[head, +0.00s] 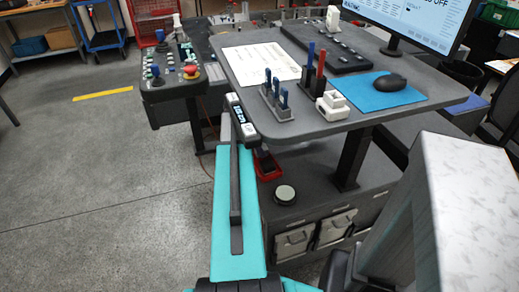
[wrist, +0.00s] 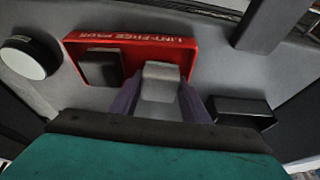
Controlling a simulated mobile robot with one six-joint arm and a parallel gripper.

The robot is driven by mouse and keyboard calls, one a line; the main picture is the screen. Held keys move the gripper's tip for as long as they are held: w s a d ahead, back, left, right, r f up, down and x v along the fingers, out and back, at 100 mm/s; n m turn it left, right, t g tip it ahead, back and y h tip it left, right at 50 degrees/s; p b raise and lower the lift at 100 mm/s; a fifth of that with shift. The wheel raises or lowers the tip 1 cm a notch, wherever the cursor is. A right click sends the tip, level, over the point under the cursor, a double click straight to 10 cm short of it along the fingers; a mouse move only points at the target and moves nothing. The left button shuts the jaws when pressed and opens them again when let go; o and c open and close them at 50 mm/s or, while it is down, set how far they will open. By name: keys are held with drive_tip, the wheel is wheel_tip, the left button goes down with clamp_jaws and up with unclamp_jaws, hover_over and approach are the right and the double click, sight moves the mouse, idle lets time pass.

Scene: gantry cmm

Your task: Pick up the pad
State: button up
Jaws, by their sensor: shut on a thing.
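In the wrist view, a light grey pad (wrist: 163,72) sits between the two purplish fingers of my gripper (wrist: 158,100), which is shut on it. The pad overlaps a red tray (wrist: 200,43) marked for lint-free pads; I cannot tell whether it touches the tray floor. A second, dark pad (wrist: 101,68) lies in the tray left of the held one. In the head view the red tray (head: 267,168) shows partly beside my teal arm, on the low grey surface under the desk. My gripper and the held pad are hidden there.
A round light-topped puck (wrist: 27,58) lies left of the tray, also in the head view (head: 285,194). The desk top (head: 330,118) overhangs, with a dark leg (head: 352,160) near the tray.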

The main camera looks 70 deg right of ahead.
drive_tip(key=shift+r, duration=0.45)
drive_tip(key=shift+v, duration=0.8)
drive_tip(key=w+a+b, duration=0.2)
drive_tip(key=w+a, duration=0.9)
drive_tip(key=w, duration=0.2)
drive_tip(key=shift+w, duration=0.2)
